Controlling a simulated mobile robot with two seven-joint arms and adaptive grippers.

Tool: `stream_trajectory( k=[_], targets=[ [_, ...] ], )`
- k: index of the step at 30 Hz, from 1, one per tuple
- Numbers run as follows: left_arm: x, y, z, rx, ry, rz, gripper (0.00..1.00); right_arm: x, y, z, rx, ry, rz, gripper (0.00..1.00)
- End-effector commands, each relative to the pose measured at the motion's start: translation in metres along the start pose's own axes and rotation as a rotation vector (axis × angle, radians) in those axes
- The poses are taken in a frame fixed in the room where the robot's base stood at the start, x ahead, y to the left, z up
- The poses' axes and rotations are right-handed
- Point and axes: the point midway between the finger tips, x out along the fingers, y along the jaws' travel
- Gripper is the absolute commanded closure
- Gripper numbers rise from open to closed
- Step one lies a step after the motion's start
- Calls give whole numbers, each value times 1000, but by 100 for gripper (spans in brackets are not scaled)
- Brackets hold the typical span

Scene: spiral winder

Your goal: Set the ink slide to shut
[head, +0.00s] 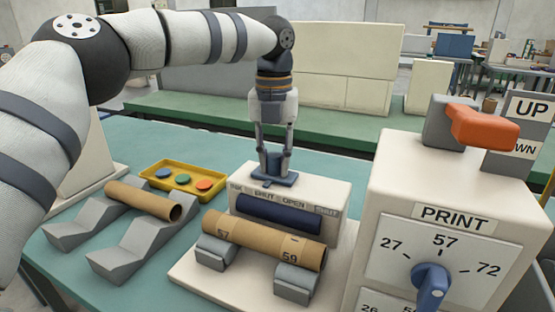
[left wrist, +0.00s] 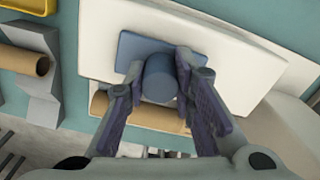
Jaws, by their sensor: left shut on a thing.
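The ink slide (head: 282,181) is a blue plate with an upright round knob, on top of the cream ink box (head: 336,190). Small labels run along the box's front top edge; I make out INK, OPEN and what looks like SHUT, but they are small. The slide stands behind the labels, left of the box's middle and about over the label left of OPEN. My left gripper (head: 274,162) points straight down and is shut on the slide's knob. In the left wrist view the knob (left wrist: 159,78) lies between the two fingers, with the blue plate (left wrist: 136,46) beneath. My right gripper is not in view.
A dark blue roller (head: 278,213) and a cardboard tube (head: 265,240) on grey supports lie in front. Grey cradles (head: 128,252) hold another tube (head: 145,200) at left. A yellow tray (head: 152,170) sits behind. The PRINT cabinet (head: 400,175) with an orange lever (head: 485,127) stands right.

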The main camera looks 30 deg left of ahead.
Motion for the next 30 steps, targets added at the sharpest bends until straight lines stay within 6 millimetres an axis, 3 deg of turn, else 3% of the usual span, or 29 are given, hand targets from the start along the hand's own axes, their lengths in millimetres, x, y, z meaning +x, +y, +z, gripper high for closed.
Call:
stream_trajectory(
  k=[2,3,5,6,14,17,24,27,30],
  targets=[
    [-1,4,2,-8,-7,6,100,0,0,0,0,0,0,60],
    [-1,4,2,-8,-7,6,72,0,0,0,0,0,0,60],
    [-1,4,2,-8,-7,6,58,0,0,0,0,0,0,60],
    [-1,4,2,-8,-7,5,56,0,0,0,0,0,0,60],
    [-1,2,2,-5,-5,3,56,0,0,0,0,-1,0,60],
    [-12,2,2,-6,-7,2,56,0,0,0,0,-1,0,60],
    [-79,2,2,-9,-11,1,56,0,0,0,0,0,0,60],
    [-102,2,2,-9,-8,1,56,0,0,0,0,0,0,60],
    [-112,2,2,-9,-7,4,56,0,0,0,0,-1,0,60]
  ],
)
